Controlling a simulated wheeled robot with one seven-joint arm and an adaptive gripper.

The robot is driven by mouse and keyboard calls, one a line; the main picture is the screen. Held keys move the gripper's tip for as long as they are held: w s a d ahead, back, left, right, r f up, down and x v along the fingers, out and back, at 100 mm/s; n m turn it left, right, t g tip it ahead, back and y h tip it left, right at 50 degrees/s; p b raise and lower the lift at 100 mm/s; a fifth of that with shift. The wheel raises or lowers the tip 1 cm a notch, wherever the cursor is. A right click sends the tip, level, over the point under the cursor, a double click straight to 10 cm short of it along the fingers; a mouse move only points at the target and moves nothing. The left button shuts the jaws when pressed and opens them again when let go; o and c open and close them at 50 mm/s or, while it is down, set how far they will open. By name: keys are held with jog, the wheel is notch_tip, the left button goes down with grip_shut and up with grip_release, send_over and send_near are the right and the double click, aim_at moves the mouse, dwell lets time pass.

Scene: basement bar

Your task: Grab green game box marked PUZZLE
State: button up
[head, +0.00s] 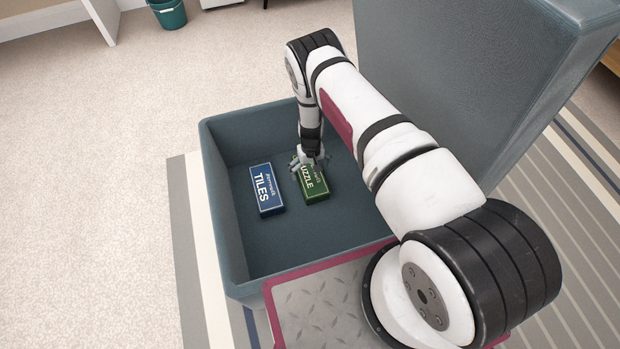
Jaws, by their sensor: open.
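The green game box (314,187) lies on the floor of an open blue-grey storage bin (222,222). The letters "UZZLE" show on its top; its far end is hidden behind my gripper. My gripper (309,165) is open and points down into the bin at the far end of the green box. Its fingers look to be at or just above the box; I cannot tell whether they touch it.
A blue game box marked TILES (267,190) lies just left of the green box in the bin. The bin's walls surround both boxes, and its raised lid (465,85) stands at the right. A teal bucket (168,13) stands far off on the carpet.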

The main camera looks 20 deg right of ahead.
aim_at(310, 174)
jog(key=f+b, duration=0.1)
jog(key=f, duration=0.3)
jog(key=shift+s+a+b, duration=0.2)
jog(key=shift+b, duration=0.15)
jog(key=shift+r, duration=0.1)
jog(key=shift+c, duration=0.2)
jog(key=c, duration=1.6)
